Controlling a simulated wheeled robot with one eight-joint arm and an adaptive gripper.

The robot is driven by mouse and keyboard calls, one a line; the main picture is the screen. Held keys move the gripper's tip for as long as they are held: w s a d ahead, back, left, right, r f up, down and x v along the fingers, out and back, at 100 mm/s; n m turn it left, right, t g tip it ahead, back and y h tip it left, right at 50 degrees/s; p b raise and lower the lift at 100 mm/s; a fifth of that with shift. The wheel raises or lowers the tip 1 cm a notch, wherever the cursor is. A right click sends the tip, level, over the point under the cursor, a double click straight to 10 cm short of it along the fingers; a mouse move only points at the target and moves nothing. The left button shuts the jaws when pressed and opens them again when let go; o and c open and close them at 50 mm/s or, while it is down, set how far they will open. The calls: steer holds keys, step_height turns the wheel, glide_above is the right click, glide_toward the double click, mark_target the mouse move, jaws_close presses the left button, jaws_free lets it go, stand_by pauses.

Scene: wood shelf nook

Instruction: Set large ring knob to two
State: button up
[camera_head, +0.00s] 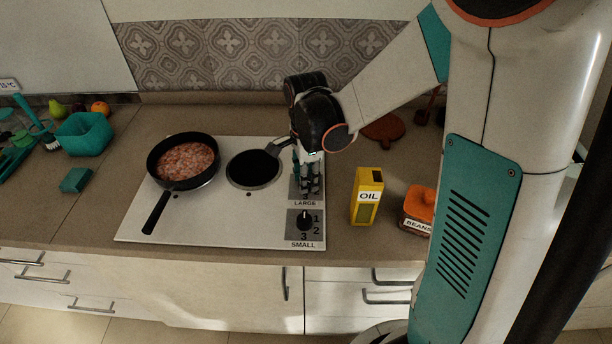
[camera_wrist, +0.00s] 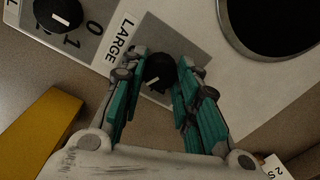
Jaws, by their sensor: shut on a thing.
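The large ring knob (camera_wrist: 161,72) is a black dial with a white mark, on a grey panel beside the word LARGE. My gripper (camera_wrist: 160,64) comes down over it, with one teal finger on each side, and is shut on the knob. In the head view my gripper (camera_head: 308,180) hides the knob and most of its panel's numbers. The white mark points toward the lower left in the wrist view. The number it points to is hidden.
The small ring knob (camera_head: 304,220) sits just in front on its own panel. A pan of food (camera_head: 186,160) and an empty black ring (camera_head: 254,168) are on the white cooktop (camera_head: 220,215). A yellow oil box (camera_head: 367,196) and a beans jar (camera_head: 418,211) stand to the right.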

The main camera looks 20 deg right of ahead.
steer(key=shift+m, duration=0.6)
steer(key=o, duration=1.1)
step_height(320, 180, up, 12)
steer(key=shift+s, duration=0.15)
steer(key=s+r+n+t, duration=0.3)
steer(key=s+n+t, duration=0.4)
steer(key=s+n, duration=0.7)
steer(key=n, duration=0.5)
steer(key=shift+r+n, duration=0.2)
steer(key=shift+n, duration=0.1)
